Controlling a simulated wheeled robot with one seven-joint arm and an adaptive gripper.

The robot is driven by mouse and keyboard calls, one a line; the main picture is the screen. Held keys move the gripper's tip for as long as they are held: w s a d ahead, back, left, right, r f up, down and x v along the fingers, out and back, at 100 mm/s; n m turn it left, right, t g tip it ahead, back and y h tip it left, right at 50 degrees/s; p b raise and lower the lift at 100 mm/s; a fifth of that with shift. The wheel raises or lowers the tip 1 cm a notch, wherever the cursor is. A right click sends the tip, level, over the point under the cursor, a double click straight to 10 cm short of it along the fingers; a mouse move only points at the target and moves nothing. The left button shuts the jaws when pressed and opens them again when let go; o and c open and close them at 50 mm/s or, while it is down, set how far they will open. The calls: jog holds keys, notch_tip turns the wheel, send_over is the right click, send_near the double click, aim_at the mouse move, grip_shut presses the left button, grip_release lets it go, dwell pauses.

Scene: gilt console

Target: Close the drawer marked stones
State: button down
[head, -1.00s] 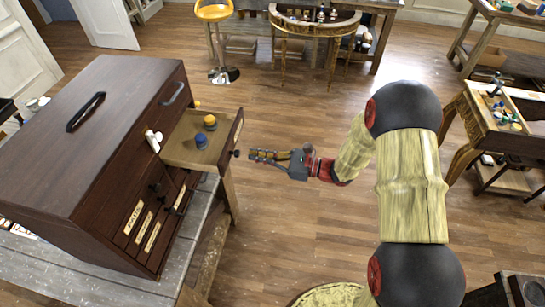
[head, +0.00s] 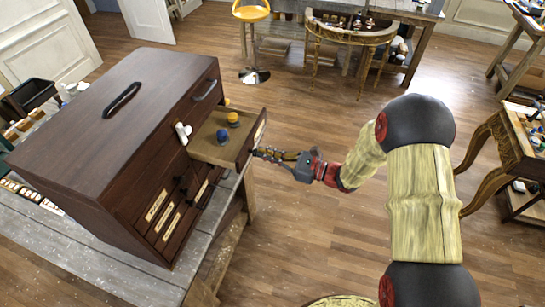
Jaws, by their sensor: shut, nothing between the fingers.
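A dark wooden drawer chest (head: 115,95) stands on a grey bench at the left in the head view. One upper drawer (head: 213,150) is pulled out, and a blue knob-like piece and a yellow one (head: 233,118) are in it. Whether this drawer is the one marked stones cannot be read. Pale labels (head: 156,205) show on lower fronts, too small to read. My gripper (head: 258,152) is shut and empty, its fingertips at the outer face of the open drawer's front, by its knob. Whether they touch it I cannot tell.
A white object (head: 183,133) is on the chest's front beside the open drawer. The grey bench (head: 75,240) runs under the chest. A yellow stool (head: 251,12) and a curved table (head: 350,35) stand at the back.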

aim_at(217, 146)
jog(key=b+x, duration=0.1)
jog(key=x, duration=0.4)
jog(key=b+x, duration=0.1)
jog(key=x, duration=0.5)
jog(key=s+b+x, duration=0.1)
jog(key=b+x, duration=0.1)
jog(key=x, duration=0.3)
jog(key=shift+w+a, duration=0.1)
jog(key=shift+a, duration=0.3)
jog(key=shift+b+x, duration=0.3)
jog(key=shift+x, duration=0.45)
jog(key=shift+r, duration=0.2)
